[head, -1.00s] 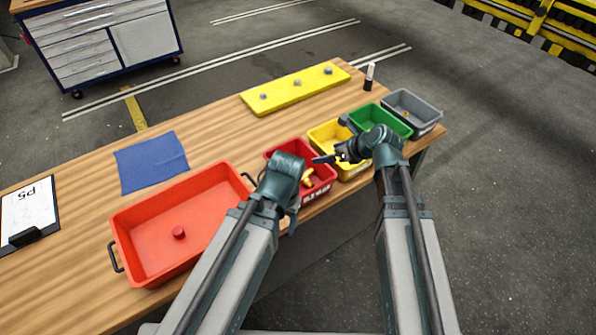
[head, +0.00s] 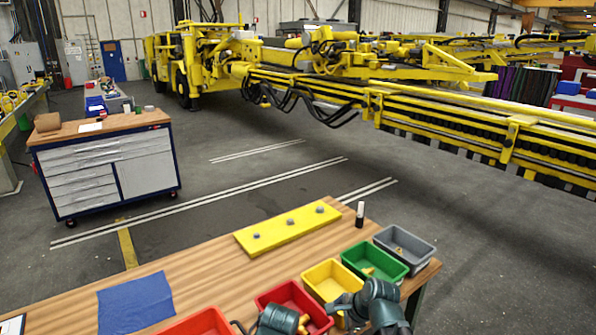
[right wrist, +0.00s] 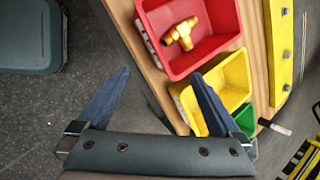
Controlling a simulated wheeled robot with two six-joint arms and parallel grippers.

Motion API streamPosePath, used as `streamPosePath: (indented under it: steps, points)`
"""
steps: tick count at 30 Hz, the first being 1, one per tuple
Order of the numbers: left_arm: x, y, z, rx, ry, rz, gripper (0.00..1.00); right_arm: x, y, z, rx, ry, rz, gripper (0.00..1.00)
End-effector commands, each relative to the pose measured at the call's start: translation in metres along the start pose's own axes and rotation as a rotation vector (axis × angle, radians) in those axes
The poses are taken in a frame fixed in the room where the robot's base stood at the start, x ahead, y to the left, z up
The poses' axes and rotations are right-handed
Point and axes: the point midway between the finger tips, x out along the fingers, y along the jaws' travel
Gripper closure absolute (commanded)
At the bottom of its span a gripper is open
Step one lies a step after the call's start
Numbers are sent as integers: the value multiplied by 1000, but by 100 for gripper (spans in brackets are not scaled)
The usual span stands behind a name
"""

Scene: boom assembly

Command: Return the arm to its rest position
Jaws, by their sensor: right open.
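My right arm (head: 378,303) comes in at the bottom of the head view, over the front edge of the bench by the yellow bin. My right gripper (right wrist: 156,92) is open in the right wrist view, with nothing between its two blue-grey fingers. Its right finger is close to the yellow bin in that picture. My left arm's wrist part (head: 279,321) shows at the bottom edge of the head view, in front of the red bin. The left gripper itself is not visible.
The wooden bench (head: 213,270) carries a red bin (head: 265,299) with a brass fitting (right wrist: 181,33), yellow (head: 322,272), green (head: 352,252) and grey (head: 385,237) bins, a yellow plate (head: 270,238), a marker (head: 360,213), a blue cloth (head: 135,303) and an orange tray (head: 200,325).

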Motion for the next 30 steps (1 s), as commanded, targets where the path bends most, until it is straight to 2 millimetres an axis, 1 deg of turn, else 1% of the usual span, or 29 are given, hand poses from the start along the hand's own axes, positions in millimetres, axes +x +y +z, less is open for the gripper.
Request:
streamPosePath:
  steps: [1,3,6,9,15,20,21,22,30]
  points:
    - [0,0,0,0,0,0,33,-2,12,-4,-137,25,36,0]
    - [0,0,0,0,0,0,33,-4,26,-12,-340,55,92,0]
    - [0,0,0,0,0,0,33,-8,45,-23,-618,80,181,0]
    - [0,0,0,0,0,0,33,-13,60,-33,-859,86,267,0]
    - [0,0,0,0,0,0,33,-24,84,-49,-1221,60,416,0]
    - [0,0,0,0,0,0,33,-33,100,-59,-1459,16,523,0]
    - [6,1,0,0,0,0,33,-23,106,-46,-1487,1,534,0]
    - [8,1,0,0,0,0,33,-20,109,-38,-1505,-7,544,0]
    - [24,2,-1,-1,0,0,33,4,141,19,-1663,-67,641,0]
